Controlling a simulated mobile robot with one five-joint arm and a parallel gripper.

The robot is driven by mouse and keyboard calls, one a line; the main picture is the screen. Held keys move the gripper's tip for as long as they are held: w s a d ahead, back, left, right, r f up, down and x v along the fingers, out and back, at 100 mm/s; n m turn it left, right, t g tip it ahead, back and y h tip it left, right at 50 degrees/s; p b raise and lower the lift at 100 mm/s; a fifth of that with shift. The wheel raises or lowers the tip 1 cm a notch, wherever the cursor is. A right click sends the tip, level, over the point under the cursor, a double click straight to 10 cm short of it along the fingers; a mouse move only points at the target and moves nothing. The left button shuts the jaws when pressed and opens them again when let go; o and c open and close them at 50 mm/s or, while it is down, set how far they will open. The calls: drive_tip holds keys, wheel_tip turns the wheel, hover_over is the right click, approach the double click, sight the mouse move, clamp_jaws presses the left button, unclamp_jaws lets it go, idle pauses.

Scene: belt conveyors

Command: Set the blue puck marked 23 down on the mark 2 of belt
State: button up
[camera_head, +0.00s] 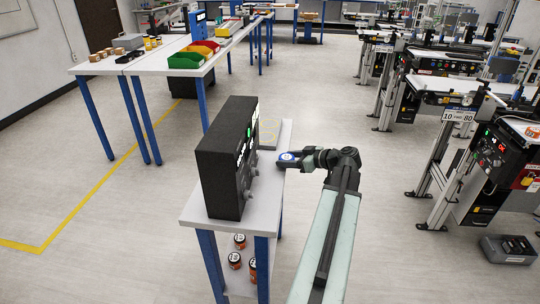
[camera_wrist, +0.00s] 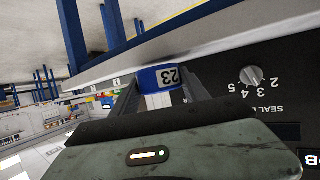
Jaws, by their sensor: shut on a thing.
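The blue puck marked 23 (camera_wrist: 165,77) is between the two fingers of my gripper (camera_wrist: 160,98) in the wrist view, its white label upside down there. In the head view my gripper (camera_head: 298,157) reaches left with the blue puck (camera_head: 288,156) at its tip. It is at the right edge of a small grey-white table, beside a black box. My gripper is shut on the puck. I cannot make out mark 2 of a belt; the 2 in the wrist view belongs to a knob dial (camera_wrist: 251,76) on the black panel.
The black control box (camera_head: 226,158) stands on the small table (camera_head: 197,212), close to my gripper. Belt conveyors (camera_head: 450,89) stand at right, one with a sign reading 10 and 80 (camera_head: 458,116). A long workbench (camera_head: 150,64) is at left. Open floor lies between.

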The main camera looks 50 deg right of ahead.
sight(273, 160)
drive_tip(key=shift+w+a, duration=0.1)
drive_tip(key=shift+w, duration=1.3)
drive_tip(key=w, duration=0.4)
drive_tip(key=shift+w+a, duration=0.15)
drive_tip(key=shift+f+b, duration=0.5)
drive_tip(key=shift+r, duration=0.2)
drive_tip(key=shift+f, duration=0.1)
drive_tip(key=o, duration=1.1)
drive_tip(key=shift+f, duration=0.1)
drive_tip(key=shift+o, duration=0.2)
